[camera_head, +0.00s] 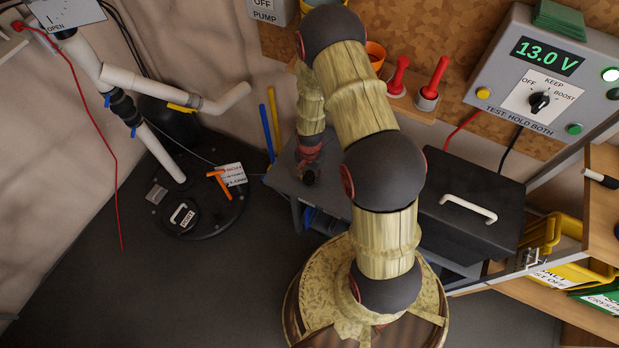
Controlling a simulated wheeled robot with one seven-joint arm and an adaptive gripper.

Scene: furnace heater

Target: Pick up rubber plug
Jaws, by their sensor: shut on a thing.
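My gripper (308,172) is small and dark in this view, at the end of my forearm, low over the grey bench left of my arm's thick links. It is shut on a small dark thing that looks like the rubber plug, but the plug's outline merges with the dark fingers. I cannot tell whether the plug touches the bench top (290,188) or is held above it.
A black box with a white handle (468,208) stands right of my arm. A black round tank (200,205) with white pipes is at left. The floor at lower left is clear.

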